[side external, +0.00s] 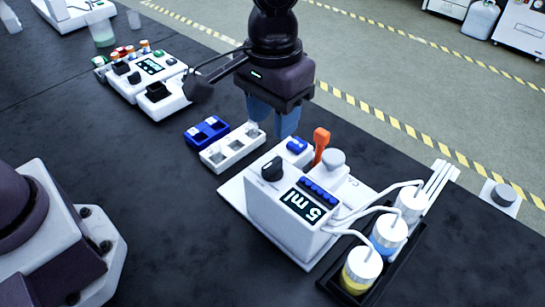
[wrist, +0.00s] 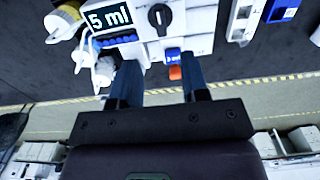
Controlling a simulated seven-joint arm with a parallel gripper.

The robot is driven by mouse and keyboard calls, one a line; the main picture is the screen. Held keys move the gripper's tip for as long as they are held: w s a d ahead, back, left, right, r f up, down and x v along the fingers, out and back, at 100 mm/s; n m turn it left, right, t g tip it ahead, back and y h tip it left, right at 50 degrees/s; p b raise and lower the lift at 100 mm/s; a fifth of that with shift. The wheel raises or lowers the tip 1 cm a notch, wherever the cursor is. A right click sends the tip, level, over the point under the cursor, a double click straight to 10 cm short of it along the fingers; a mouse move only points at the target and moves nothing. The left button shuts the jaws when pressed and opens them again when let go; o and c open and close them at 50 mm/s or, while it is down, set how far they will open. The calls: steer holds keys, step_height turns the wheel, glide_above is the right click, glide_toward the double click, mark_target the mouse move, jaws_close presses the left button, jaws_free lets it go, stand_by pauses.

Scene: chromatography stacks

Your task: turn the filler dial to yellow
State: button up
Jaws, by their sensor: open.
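The filler (side external: 285,222) is a white box with a lit display reading "5 ml" (side external: 303,206) and a row of blue buttons. Its black dial (side external: 272,168) sits on top near the back left corner. The dial also shows in the wrist view (wrist: 159,17), with a small white mark; which colour it points to I cannot tell. Tubes run to a yellow bottle (side external: 361,270), a blue bottle (side external: 389,235) and a pale bottle (side external: 411,204). My gripper (side external: 271,127) is open and empty, pointing down above and behind the filler, apart from the dial.
An orange lever (side external: 321,143) stands upright beside a grey round knob (side external: 334,158), close to my fingers. A white rack (side external: 232,147) and a blue rack (side external: 207,130) lie left of the filler. Another device (side external: 147,75) stands at the back left. The dark bench in front is clear.

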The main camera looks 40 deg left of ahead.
mark_target(273, 162)
step_height(273, 162, down, 9)
steer(key=shift+f, duration=0.2)
jaws_close()
